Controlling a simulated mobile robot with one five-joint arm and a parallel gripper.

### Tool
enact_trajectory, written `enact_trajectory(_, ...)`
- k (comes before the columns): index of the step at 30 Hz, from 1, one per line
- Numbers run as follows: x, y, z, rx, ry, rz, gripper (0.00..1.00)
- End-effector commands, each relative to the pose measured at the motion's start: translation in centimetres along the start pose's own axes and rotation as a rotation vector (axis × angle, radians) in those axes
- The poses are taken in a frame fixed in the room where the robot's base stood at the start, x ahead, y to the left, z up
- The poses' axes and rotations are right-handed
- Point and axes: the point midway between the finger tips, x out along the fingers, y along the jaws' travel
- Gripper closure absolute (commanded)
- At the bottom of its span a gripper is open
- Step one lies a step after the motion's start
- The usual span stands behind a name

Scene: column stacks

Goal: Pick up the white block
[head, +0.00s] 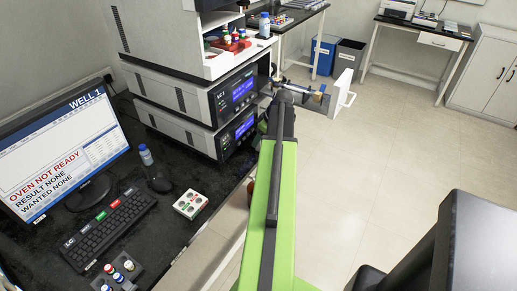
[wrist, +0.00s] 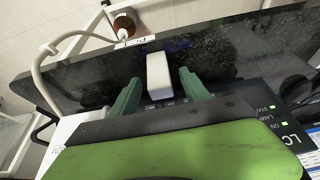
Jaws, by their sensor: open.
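The white block (wrist: 158,76) shows in the wrist view, at the near side of a black speckled bench top. My gripper (wrist: 159,74) is open, with one green finger on each side of the block. A gap shows between the block and each finger, so neither visibly touches it. How far the block stands beyond the fingertips is hard to tell. In the head view my green arm reaches forward along the right side of the stacked instruments, and the block cannot be made out there.
Stacked LC units (head: 225,105) stand left of my arm. A white panel with a handle (head: 343,94) is just right of the arm's end. In the wrist view a brown bottle (wrist: 123,24) with a tube is beyond the bench. Open floor (head: 370,150) lies to the right.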

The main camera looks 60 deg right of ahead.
Motion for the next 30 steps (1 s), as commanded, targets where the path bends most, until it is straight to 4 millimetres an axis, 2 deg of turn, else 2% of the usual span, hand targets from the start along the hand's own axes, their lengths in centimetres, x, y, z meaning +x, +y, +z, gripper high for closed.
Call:
enact_trajectory(1, 1.8, 0.1, 0.2, -0.001, 0.000, 0.000, 0.45)
enact_trajectory(5, 3.8, 0.1, 0.1, -0.001, 0.000, 0.000, 0.45)
enact_trajectory(13, 3.7, 0.0, -0.1, 0.000, 0.000, 0.000, 0.47)
enact_trajectory(24, 3.6, 0.1, -0.1, 0.001, 0.000, 0.000, 0.94)
enact_trajectory(30, 3.6, 0.1, -0.1, 0.001, 0.000, 0.000, 0.94)
